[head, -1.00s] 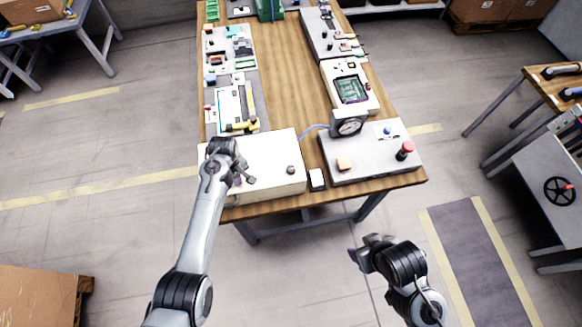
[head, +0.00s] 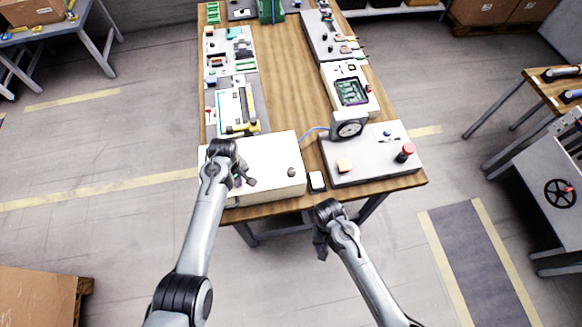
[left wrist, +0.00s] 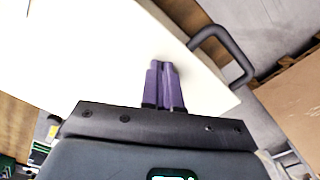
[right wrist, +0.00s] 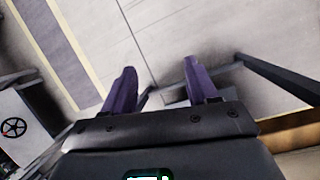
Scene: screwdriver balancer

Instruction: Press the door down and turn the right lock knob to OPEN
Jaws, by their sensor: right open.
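The cream box with its door (head: 262,155) stands at the table's near left corner and looks shut. Its right lock knob (head: 291,172), small and dark, shows at the door's right side; its setting is too small to read. My left gripper (head: 247,182) is over the left part of the door, with its fingers together. In the left wrist view the shut fingertips (left wrist: 160,66) are at the cream door (left wrist: 125,50), apparently touching it, near a dark handle (left wrist: 222,50). My right gripper (head: 320,245) is off the table's front edge, below the knob. Its fingers (right wrist: 160,78) are apart and empty.
A small white block (head: 317,181) stands just right of the box. A grey panel (head: 370,170) with a gauge (head: 348,128) and a red button (head: 405,151) is farther right. Other devices line the table (head: 287,95) behind. The floor in front is open.

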